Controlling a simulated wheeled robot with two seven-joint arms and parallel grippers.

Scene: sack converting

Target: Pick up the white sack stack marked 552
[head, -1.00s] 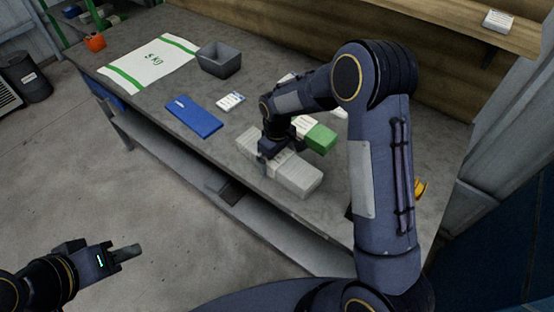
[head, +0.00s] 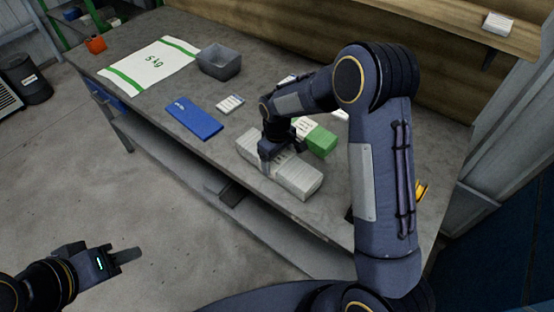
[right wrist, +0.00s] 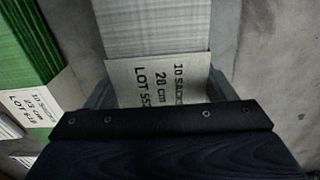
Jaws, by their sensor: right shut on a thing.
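The white sack stack (head: 299,178) lies flat near the front edge of the workbench in the head view. In the right wrist view the white stack (right wrist: 155,28) runs away between my fingers, and its label reads 10 sacks, 28 cm, LOT 55 with the last digit hidden. My right gripper (head: 270,160) straddles the middle of the stack and is shut on it, one finger on each side in the wrist view. I cannot see any gap under the stack. My left gripper (head: 126,255) is at lower left, over the floor, away from the bench; its finger opening is not clear.
A green stack (head: 320,141) labelled LOT 618 lies close behind the white one, left in the wrist view (right wrist: 22,45). A blue stack (head: 194,118), a small white card (head: 230,104), a grey bin (head: 219,64) and a flat 5 kg sack (head: 150,63) lie farther left.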

